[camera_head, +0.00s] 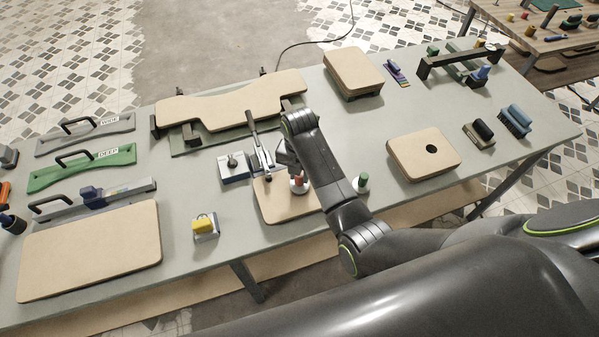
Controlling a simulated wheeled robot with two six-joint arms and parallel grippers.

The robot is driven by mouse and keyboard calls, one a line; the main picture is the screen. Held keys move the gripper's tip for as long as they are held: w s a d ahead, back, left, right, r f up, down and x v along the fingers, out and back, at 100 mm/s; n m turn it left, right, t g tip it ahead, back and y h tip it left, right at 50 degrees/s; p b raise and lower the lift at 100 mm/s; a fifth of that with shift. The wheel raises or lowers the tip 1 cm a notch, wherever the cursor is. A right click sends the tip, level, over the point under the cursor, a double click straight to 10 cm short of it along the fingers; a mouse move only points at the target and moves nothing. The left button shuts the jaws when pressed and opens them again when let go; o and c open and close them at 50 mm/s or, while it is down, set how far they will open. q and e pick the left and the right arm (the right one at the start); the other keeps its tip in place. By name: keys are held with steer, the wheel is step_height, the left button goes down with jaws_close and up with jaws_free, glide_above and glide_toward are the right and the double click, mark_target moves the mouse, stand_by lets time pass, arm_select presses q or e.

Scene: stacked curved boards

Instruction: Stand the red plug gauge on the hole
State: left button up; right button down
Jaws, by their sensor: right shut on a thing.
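The red plug gauge (298,181) has a red top and a pale grey lower part. It shows just below my right gripper (293,170), over a tan board (279,206) at the front middle of the table. My right gripper is shut on the red plug gauge; the arm partly covers the fingers. I cannot tell whether the gauge touches the board, and no hole shows in the visible part of that board. My left gripper is not in view.
A green-topped plug gauge (361,181) stands right of my forearm. A toggle clamp (237,167) is at the tan board's back left. A yellow-topped block (204,224) stands to the left. A large curved board (230,99) lies behind. Bare table shows between the boards.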

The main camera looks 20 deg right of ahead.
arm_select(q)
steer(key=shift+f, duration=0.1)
arm_select(e)
steer(key=shift+f, duration=0.25)
steer(key=shift+r, duration=0.3)
stand_by(0.4)
steer(key=c, duration=1.1)
jaws_free()
